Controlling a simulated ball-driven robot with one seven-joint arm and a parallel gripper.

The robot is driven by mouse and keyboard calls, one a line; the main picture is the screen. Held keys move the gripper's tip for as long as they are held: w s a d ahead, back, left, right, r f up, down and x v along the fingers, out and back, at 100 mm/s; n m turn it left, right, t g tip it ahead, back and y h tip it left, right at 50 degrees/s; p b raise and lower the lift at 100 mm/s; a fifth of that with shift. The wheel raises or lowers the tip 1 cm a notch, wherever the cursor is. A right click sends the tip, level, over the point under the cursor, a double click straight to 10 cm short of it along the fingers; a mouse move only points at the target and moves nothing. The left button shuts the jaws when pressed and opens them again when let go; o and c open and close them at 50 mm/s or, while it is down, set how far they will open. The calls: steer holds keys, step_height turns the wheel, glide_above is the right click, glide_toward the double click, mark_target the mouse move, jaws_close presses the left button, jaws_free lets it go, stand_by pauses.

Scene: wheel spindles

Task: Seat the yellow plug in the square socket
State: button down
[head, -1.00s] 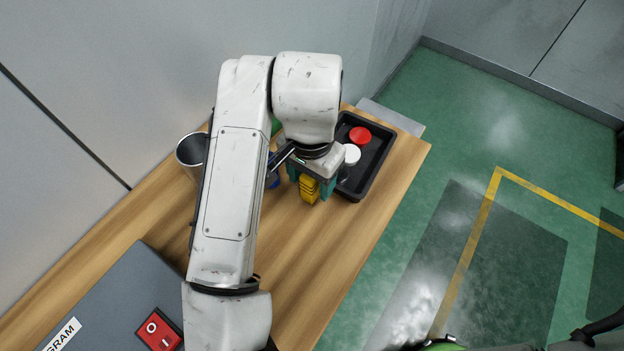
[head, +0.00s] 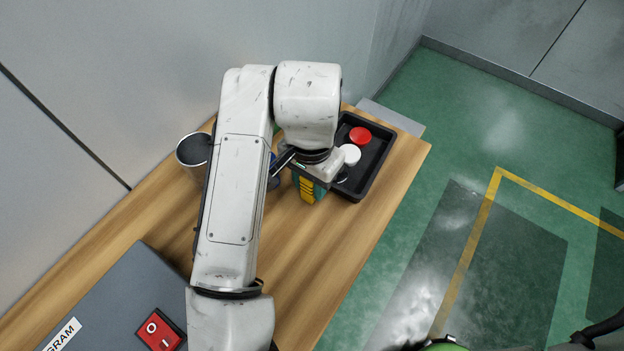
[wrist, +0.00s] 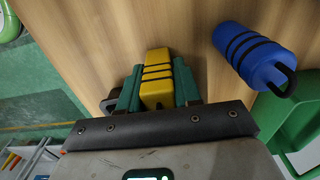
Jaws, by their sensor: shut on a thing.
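My gripper (head: 311,187) is low over the wooden table, left of the black tray, in the head view. Its green fingers (wrist: 157,82) are shut on the yellow plug (wrist: 156,64), one on each side, in the wrist view. The plug is a yellow block with dark bands across it. It also shows below the gripper in the head view (head: 307,191), partly covered. I cannot tell whether the plug touches the table. I cannot make out the square socket in either view.
A metal cup (head: 193,150) and grey switch box (head: 112,290) stand left.

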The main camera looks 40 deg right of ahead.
steer(key=shift+r, duration=0.15)
steer(key=shift+r, duration=0.5)
steer(key=s+r+p, duration=0.1)
steer(key=s+r, duration=1)
steer(key=s, duration=0.3)
steer(key=shift+s+a+r, duration=0.15)
steer(key=shift+a+r, duration=0.05)
steer(key=shift+r, duration=0.15)
